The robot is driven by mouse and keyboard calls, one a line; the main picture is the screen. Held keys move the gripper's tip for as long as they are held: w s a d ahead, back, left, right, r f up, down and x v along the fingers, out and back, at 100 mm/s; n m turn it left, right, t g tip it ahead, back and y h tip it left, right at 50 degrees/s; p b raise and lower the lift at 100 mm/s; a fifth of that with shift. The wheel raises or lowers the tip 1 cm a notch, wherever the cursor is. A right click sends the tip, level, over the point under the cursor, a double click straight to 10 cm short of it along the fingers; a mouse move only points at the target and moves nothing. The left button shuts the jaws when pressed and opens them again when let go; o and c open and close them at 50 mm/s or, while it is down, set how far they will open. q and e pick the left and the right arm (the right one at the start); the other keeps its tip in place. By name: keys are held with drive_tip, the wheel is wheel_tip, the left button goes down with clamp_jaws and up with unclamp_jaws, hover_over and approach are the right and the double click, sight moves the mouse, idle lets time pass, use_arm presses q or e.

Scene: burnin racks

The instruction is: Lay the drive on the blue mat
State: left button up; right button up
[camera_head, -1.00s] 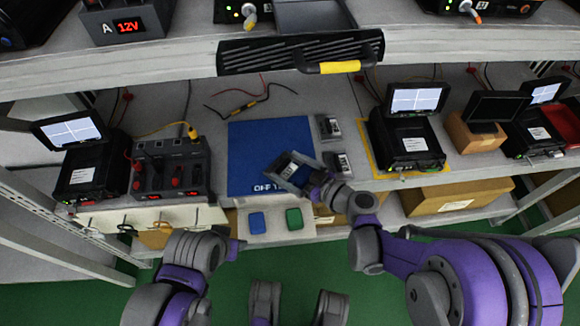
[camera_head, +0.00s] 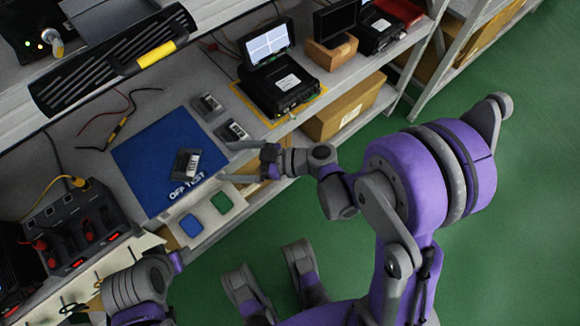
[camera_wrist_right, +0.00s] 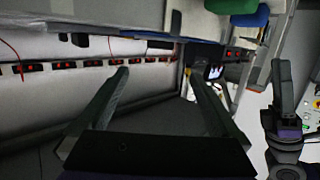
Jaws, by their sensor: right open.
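The blue mat (camera_head: 150,150), with white lettering along its front edge, lies on the bench in the head view. A dark drive with a white label (camera_head: 186,166) lies flat on the mat near its front right part. My right gripper (camera_head: 226,162) is to the right of that drive, apart from it, open and empty. The right wrist view also shows its two fingers spread (camera_wrist_right: 158,78) with nothing between them. My left arm shows at the lower left; its gripper (camera_head: 176,262) shows only in small part, and its jaws cannot be made out.
Two similar drives (camera_head: 207,106) (camera_head: 232,132) lie right of the mat. A blue pad (camera_head: 191,225) and a green pad (camera_head: 222,203) sit at the bench front. A device with a screen (camera_head: 280,92) stands at the right, and a socketed unit (camera_head: 75,235) at the left.

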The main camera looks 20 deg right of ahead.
drive_tip(key=s+d+f+m+g+h, duration=0.1)
drive_tip(key=s+d+m+g+h, duration=0.2)
drive_tip(key=s+d+m+h, duration=0.8)
drive_tip(key=s+d+h, duration=0.2)
drive_tip(key=s+d, duration=0.2)
drive_tip(key=s, duration=0.1)
drive_tip(key=shift+m+g, duration=0.3)
drive_tip(key=shift+m, duration=0.1)
drive_tip(key=shift+f, duration=0.1)
idle(0.3)
